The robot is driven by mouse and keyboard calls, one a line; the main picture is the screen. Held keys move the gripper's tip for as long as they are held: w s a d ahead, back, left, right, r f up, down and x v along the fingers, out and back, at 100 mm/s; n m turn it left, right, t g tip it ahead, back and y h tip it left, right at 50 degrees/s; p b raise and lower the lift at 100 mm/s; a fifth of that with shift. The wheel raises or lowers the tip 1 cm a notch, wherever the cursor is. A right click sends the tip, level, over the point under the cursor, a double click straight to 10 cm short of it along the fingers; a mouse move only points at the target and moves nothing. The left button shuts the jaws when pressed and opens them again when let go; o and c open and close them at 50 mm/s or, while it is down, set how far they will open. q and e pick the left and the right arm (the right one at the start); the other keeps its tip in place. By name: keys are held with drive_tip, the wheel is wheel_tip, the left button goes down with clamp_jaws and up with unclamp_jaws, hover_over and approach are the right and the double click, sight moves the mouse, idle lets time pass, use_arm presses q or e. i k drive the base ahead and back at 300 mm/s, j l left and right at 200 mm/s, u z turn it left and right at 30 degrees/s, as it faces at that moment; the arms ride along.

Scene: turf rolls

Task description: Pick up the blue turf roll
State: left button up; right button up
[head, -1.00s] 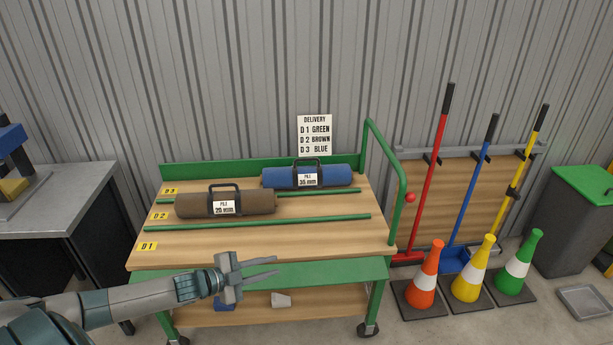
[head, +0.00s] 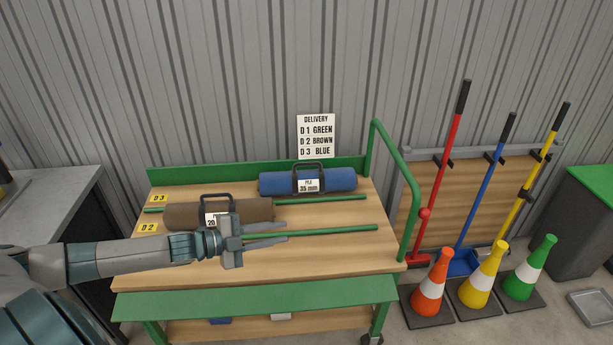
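The blue turf roll (head: 273,184) lies at the back of the cart's wooden top, in the D3 lane. It has a dark carry handle (head: 309,168) on top and a white label reading 35 mm. My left gripper (head: 287,232) is over the front half of the cart top, in front of the blue roll and apart from it. Its two fingers point right with a gap between them, and nothing is between them. The brown turf roll (head: 185,215) lies in the D2 lane, partly hidden by my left gripper. My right gripper is not in the view.
Green divider rods (head: 340,230) separate the lanes. The cart has a green back panel and a green handrail (head: 410,205) on its right. A delivery sign (head: 316,136) is behind. Cones (head: 432,285) and long-handled tools stand to the right. The cart top's front right is clear.

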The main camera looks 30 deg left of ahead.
sight(295, 182)
drive_tip(key=i+j, duration=1.15)
drive_tip(key=j, duration=0.1)
